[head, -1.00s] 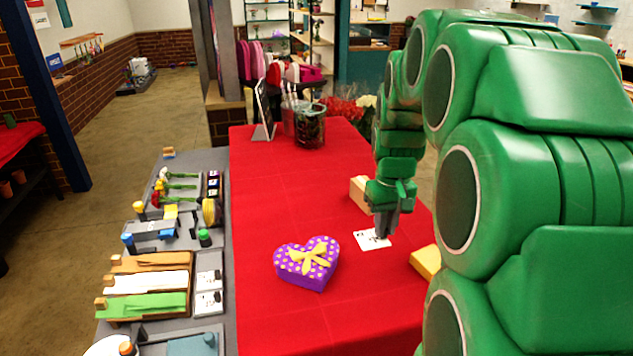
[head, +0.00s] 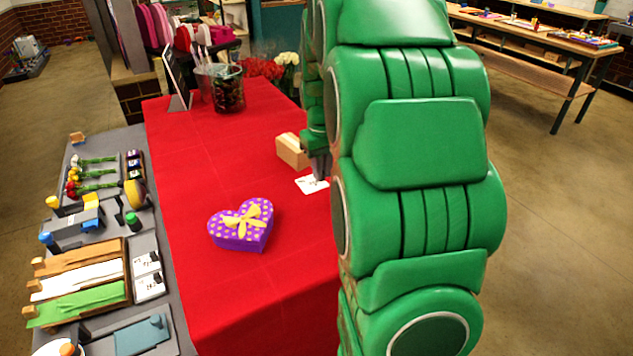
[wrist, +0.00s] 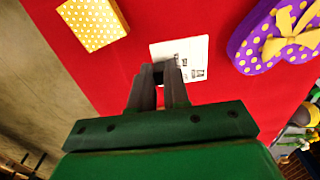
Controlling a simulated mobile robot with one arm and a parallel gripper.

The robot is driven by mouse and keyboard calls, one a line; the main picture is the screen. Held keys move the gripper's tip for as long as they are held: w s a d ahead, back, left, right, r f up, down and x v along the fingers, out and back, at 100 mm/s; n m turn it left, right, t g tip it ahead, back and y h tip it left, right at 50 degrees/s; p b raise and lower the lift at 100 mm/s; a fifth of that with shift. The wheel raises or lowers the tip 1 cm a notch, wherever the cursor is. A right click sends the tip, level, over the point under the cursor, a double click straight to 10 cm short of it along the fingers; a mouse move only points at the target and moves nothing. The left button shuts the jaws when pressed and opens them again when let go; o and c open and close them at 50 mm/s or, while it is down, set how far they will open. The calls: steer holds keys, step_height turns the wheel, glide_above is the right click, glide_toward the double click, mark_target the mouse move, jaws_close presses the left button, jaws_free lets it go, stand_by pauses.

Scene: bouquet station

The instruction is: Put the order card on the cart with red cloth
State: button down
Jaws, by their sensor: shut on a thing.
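The white order card (head: 312,184) with small dark marks is at the right side of the table covered in red cloth (head: 200,150). My gripper (head: 320,172) is shut on the card's edge. In the wrist view, the card (wrist: 192,52) lies flat beyond the fingertips of my gripper (wrist: 166,70), over red cloth (wrist: 130,60). I cannot tell whether the card is clear of the cloth. My green arm hides the table's near right side in the head view.
A purple heart-shaped box (head: 240,226) is left of the card, and a tan box (head: 292,150) is just behind it. A yellow dotted box (wrist: 93,22) shows in the wrist view. A grey worktop (head: 130,250) adjoins the table's left; open floor (head: 560,220) lies right.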

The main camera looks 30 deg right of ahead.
steer(key=w+f, duration=0.2)
steer(key=w+d+f, duration=0.1)
steer(key=w+f, duration=0.1)
steer(key=w+d+f, duration=0.1)
steer(key=w+f, duration=0.1)
steer(key=shift+w+f, duration=0.1)
steer(key=shift+f, duration=1.75)
steer(key=shift+f, duration=0.1)
steer(key=c, duration=1.1)
jaws_free()
step_height(320, 180, up, 12)
